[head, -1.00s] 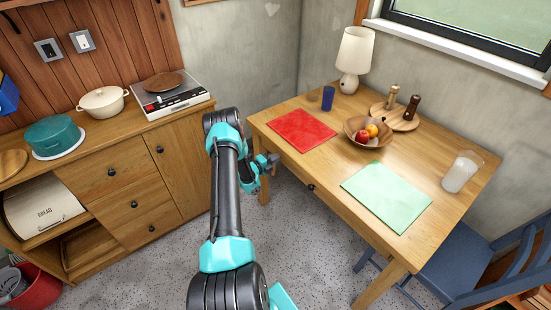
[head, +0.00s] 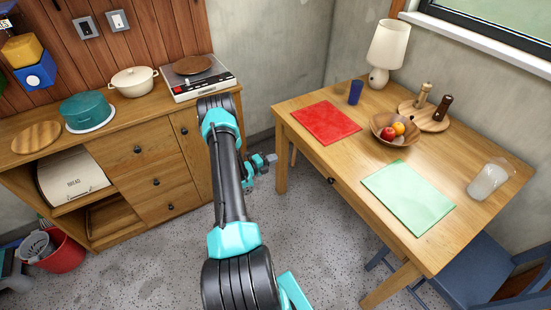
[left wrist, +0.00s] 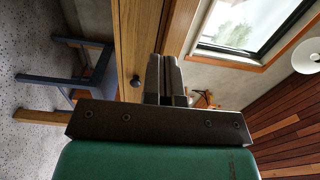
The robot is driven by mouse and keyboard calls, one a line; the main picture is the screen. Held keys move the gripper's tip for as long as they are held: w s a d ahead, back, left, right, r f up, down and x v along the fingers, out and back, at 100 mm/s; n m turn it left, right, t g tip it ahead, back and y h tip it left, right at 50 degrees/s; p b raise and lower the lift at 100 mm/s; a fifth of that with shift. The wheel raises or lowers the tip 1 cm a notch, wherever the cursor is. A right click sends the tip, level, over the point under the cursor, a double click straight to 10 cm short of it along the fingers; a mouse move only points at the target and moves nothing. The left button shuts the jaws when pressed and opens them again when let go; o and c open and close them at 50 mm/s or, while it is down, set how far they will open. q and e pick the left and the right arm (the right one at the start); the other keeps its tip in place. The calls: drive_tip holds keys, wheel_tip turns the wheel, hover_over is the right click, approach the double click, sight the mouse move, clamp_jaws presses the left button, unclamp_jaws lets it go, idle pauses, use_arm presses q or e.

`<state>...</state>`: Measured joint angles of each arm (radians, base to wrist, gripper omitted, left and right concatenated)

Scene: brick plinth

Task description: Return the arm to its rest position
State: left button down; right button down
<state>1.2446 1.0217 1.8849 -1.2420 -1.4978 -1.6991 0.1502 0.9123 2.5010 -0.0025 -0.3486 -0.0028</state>
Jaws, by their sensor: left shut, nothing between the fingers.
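My left arm (head: 228,180) reaches forward from the bottom of the head view, over the floor between the cabinet and the table. My left gripper (head: 270,159) is small there, just left of the table's left corner, and looks empty. In the left wrist view its two fingers (left wrist: 165,76) are together with nothing between them. A table drawer knob (left wrist: 135,81) shows beside them in that view. My right gripper is in neither view.
The wooden table (head: 290,130) at right holds a red mat (head: 325,122), green mat (head: 408,195), fruit bowl (head: 395,130) and lamp (head: 388,48). The wooden cabinet (head: 150,180) is at left, a blue chair (head: 470,270) at lower right. Speckled floor (head: 150,270) between them is clear.

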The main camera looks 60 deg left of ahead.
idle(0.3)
use_arm(q)
drive_tip(key=w+d+f+n+g+h, duration=0.1)
drive_tip(key=w+d+f+n+g, duration=0.2)
drive_tip(key=d, duration=0.5)
drive_tip(key=w+d+f+n+g+h, duration=0.1)
drive_tip(key=w+d+f+n+g, duration=0.15)
drive_tip(key=d+n, duration=0.4)
drive_tip(key=w+d+f+n+g, duration=0.2)
drive_tip(key=w+d+g, duration=0.1)
drive_tip(key=d, duration=0.7)
drive_tip(key=s+d+r+n+g+h, duration=0.1)
drive_tip(key=s+d+r+n+g, duration=0.1)
drive_tip(key=s+d+n+g, duration=0.55)
drive_tip(key=s+d+r+n+g+h, duration=0.1)
drive_tip(key=s+d+r+n+g, duration=0.1)
drive_tip(key=s+d, duration=0.95)
drive_tip(key=w+d+r+m, duration=0.1)
drive_tip(key=w+d+r, duration=0.3)
drive_tip(key=w+d, duration=0.2)
drive_tip(key=w, duration=0.2)
drive_tip(key=shift+w+t, duration=0.4)
